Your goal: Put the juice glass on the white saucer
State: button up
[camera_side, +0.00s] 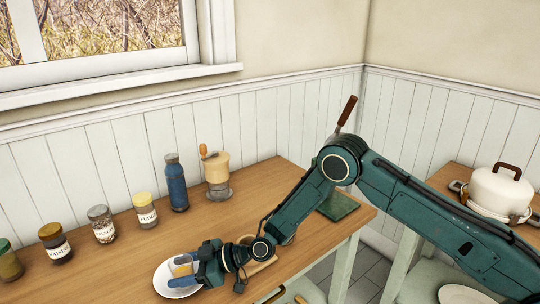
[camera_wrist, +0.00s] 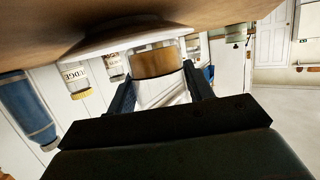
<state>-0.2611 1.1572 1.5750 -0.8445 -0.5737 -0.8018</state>
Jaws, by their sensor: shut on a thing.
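The juice glass (camera_side: 181,270), clear with orange-brown juice, is between the fingers of my gripper (camera_side: 184,270), which is shut on it. The white saucer (camera_side: 163,283) lies on the wooden table, and the glass is over it in the side view. In the wrist view the glass (camera_wrist: 158,65) shows between both fingers (camera_wrist: 160,88), upright relative to the table, with its juice end close to the saucer (camera_wrist: 120,42). I cannot tell whether the glass touches the saucer. My gripper hides part of both in the side view.
Several labelled jars (camera_side: 103,224) stand in a row at the back, with a blue bottle (camera_side: 176,182) and a grinder (camera_side: 216,174). A wooden thing (camera_side: 262,265) lies beside my wrist. A dark green board (camera_side: 338,206) is at the right end. A white pot (camera_side: 499,191) stands on another table.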

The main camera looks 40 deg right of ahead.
jog(key=shift+f, duration=0.35)
jog(key=shift+s+f, duration=0.1)
jog(key=shift+f, duration=0.25)
jog(key=o, duration=1)
jog(key=shift+o, duration=0.2)
jog(key=shift+r, duration=0.6)
jog(key=v, duration=1.2)
jog(key=shift+r, duration=0.2)
